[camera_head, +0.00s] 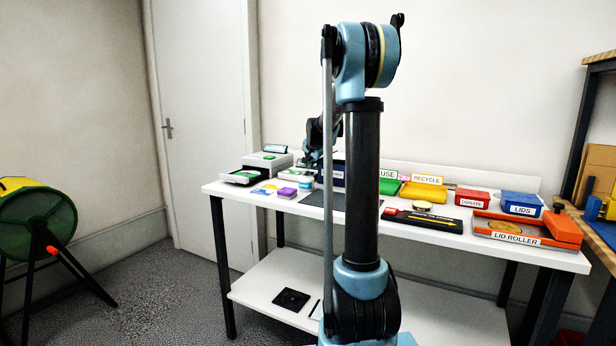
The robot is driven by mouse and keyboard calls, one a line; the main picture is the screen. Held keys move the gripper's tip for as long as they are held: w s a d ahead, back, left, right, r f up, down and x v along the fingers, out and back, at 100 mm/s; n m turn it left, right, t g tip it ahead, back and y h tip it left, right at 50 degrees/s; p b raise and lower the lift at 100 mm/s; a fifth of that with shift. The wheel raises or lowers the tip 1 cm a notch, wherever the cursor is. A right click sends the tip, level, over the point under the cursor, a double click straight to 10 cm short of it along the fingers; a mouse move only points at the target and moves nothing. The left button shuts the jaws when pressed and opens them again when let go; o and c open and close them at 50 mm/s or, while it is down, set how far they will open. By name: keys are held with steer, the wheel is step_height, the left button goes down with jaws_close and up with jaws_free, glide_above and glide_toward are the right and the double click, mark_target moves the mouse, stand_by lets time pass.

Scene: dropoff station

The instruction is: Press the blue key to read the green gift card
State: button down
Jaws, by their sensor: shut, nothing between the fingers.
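A grey machine (262,164) with a small dark display (275,149) stands at the left end of the white table. A green patch shows on its top. A pale tray (232,178) sticks out at its front left, with a flat green piece (243,175) on it; this may be the gift card, but it is too small to tell. I cannot make out a blue key. My gripper (308,163) is shut and empty, pointing down just right of the grey machine. It is small and partly behind my arm, so I cannot tell whether it touches anything.
A purple block (287,192) and a blue-and-white tub (305,184) sit in front of the machine. A dark mat (322,199) lies mid-table. Green, yellow, red and blue bins, a black tray and an orange lid roller (525,232) fill the right side.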

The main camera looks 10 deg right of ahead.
steer(key=shift+f, duration=0.35)
steer(key=shift+s+f, duration=0.5)
stand_by(1.7)
steer(key=shift+w+r, duration=0.15)
steer(key=shift+r, duration=0.1)
stand_by(0.5)
steer(key=shift+w+d+r, duration=0.2)
steer(key=shift+w+r, duration=0.25)
steer(key=shift+w, duration=0.1)
steer(key=shift+s+r, duration=0.25)
steer(key=shift+r, duration=0.45)
steer(key=shift+a+r, duration=0.15)
steer(key=shift+r, duration=1.15)
steer(key=shift+s, duration=0.1)
